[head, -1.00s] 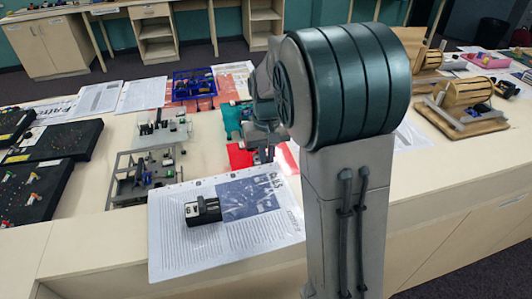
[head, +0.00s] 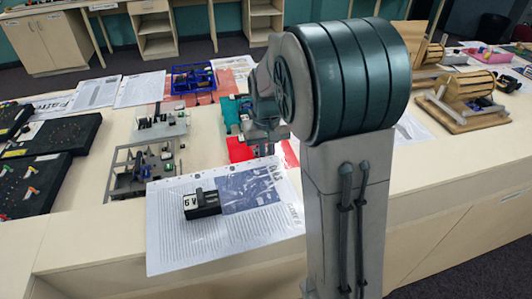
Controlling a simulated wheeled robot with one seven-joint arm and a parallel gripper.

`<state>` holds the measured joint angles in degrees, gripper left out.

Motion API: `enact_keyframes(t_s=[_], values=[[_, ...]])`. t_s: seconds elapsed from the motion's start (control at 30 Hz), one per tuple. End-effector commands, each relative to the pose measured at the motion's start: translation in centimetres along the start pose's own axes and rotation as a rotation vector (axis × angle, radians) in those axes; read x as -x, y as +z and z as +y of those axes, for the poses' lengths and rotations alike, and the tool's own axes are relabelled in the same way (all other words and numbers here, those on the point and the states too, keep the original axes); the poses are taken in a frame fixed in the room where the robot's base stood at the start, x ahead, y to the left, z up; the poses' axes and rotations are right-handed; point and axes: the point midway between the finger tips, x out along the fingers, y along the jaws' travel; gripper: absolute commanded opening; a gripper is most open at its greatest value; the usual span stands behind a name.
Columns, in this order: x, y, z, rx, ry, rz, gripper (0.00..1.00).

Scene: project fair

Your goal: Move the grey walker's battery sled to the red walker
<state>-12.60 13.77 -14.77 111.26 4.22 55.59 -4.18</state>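A small black block with a white "6V" label and an upright dark grip (head: 202,204), which looks like the battery sled, rests on a printed sheet near the table's front edge. A grey open-framed machine (head: 143,168), likely the grey walker, stands behind it to the left. My gripper (head: 264,150) points down behind and right of the block, apart from it. It is small and partly hidden by my arm, so its opening is unclear. A red patch (head: 239,151) shows beneath it; I cannot tell whether this is the red walker or a mat.
A grey plate with parts (head: 160,122), a blue framed machine (head: 193,78) and a teal item (head: 231,110) stand farther back. Black boards (head: 45,178) lie at left. Wooden drum models (head: 468,88) stand at right. My arm hides the table's middle right.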

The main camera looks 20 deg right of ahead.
Motion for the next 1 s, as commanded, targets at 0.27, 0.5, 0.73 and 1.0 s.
enact_keyframes(t_s=[0.27, 0.5, 0.73, 1.0], values=[[-0.31, 0.01, 0.04, 0.000, 0.000, 0.000, 0.00], [-0.30, 0.01, 0.03, 0.000, 0.000, 0.000, 0.00], [-0.53, 0.01, 0.03, 0.000, 0.000, 0.000, 0.00], [-1.09, 0.01, 0.03, 0.000, 0.000, 0.000, 0.00]])
